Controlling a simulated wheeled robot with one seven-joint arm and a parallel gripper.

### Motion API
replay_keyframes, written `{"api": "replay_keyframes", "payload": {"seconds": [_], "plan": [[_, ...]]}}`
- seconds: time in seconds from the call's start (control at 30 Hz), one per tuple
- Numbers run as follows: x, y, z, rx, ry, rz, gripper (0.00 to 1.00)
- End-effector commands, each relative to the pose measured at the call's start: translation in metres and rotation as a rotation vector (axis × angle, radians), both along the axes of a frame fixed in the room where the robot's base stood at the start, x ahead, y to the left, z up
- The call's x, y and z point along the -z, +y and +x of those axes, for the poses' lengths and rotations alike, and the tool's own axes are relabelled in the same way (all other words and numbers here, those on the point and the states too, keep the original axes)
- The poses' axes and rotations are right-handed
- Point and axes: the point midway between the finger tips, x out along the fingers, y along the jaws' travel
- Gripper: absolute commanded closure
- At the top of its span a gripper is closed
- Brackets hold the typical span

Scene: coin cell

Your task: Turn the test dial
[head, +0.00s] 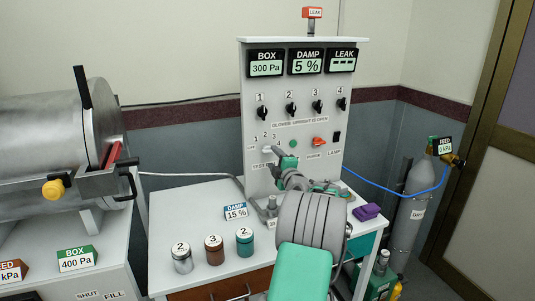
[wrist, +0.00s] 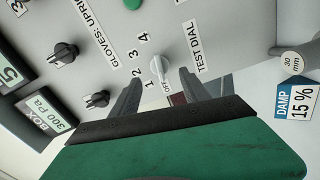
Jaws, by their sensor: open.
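The test dial (head: 267,150) is a small white knob low on the grey upright panel, with an OFF mark and numbers around it. In the wrist view the dial (wrist: 158,68) shows close up, with 1 to 4 printed along one side and OFF near its lower end. I cannot tell for sure which mark it points at. My gripper (wrist: 160,80) is open, and its two dark fingers point at the panel on either side of the dial in the picture. The dial shows just past the fingertips; contact is not visible. In the head view my gripper (head: 278,154) partly covers the dial's right side.
The panel (head: 254,190) has several black knobs, a red switch (head: 320,141) and displays reading 300 Pa, 5 % and dashes. Jars numbered 2 and 3, a DAMP 15 % tag (head: 236,211) and a purple item (head: 366,212) are on the bench. A metal cylinder chamber (head: 50,135) stands left.

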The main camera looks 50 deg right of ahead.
Motion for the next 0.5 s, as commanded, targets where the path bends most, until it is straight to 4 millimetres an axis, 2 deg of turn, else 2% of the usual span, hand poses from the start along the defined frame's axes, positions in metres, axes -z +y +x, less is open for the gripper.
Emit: {"api": "replay_keyframes", "payload": {"seconds": [0.23,0.4,0.5], "plan": [[-0.003,-0.022,0.041,-0.002,0.000,0.003,0.46],[-0.002,-0.032,0.057,-0.002,0.001,0.003,0.46],[-0.001,-0.034,0.060,-0.001,0.002,0.005,0.46]]}}
